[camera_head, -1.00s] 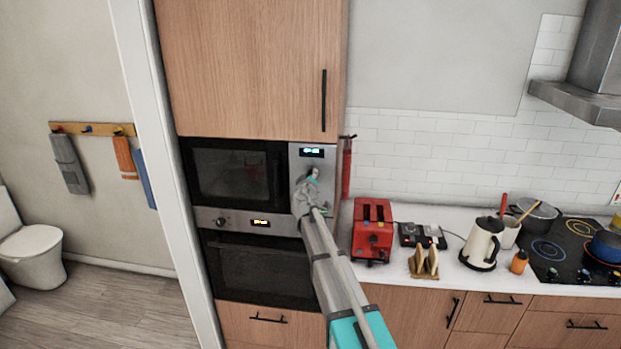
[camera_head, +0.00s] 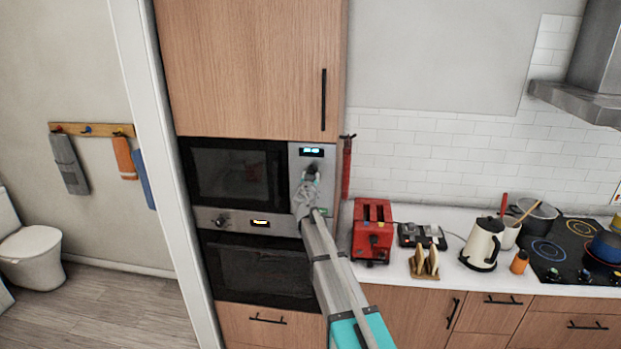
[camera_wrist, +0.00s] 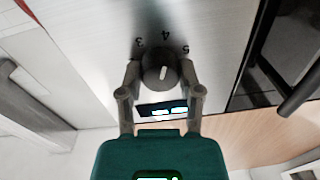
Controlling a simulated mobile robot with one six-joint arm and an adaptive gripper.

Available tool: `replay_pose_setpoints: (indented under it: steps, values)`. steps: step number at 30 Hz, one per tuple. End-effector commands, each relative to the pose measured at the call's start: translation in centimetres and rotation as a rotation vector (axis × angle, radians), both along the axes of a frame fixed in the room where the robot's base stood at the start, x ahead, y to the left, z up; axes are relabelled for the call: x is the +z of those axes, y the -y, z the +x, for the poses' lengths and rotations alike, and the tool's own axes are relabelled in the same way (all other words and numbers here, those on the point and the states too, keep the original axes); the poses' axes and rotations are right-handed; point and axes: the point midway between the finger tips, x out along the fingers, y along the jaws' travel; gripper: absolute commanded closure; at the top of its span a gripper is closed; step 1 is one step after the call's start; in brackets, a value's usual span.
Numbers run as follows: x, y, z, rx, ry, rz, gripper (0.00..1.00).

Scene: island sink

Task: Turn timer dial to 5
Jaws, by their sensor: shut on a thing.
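The timer dial (camera_wrist: 158,68) is a dark round knob with a short white mark, on the metal panel of the microwave. The numbers 3, 4 and 5 show around its far side in the wrist view, with 5 towards the right finger. The white mark lies roughly in line with the 4; which end is the pointer is unclear. My gripper (camera_wrist: 160,75) is shut on the dial, one finger on each side. In the head view my gripper (camera_head: 308,188) is at the panel's control column, with the dial (camera_head: 312,169) partly hidden by it.
The microwave's lit display (camera_head: 312,151) is above the dial. The oven (camera_head: 255,270) is below. A red toaster (camera_head: 371,232) stands on the counter to the right, beside my arm. A tall cabinet door with a black handle (camera_head: 324,100) is above.

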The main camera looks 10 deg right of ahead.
Motion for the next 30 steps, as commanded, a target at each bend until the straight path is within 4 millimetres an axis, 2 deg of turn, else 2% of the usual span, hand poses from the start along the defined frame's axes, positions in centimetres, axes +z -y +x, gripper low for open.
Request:
replay_pose_setpoints:
  steps: [21,30]
  values:
    - [-0.1,0.02,-0.04,-0.002,0.206,0.635,1.0]
    - [-0.12,0.0,-0.04,-0.001,0.262,0.808,1.0]
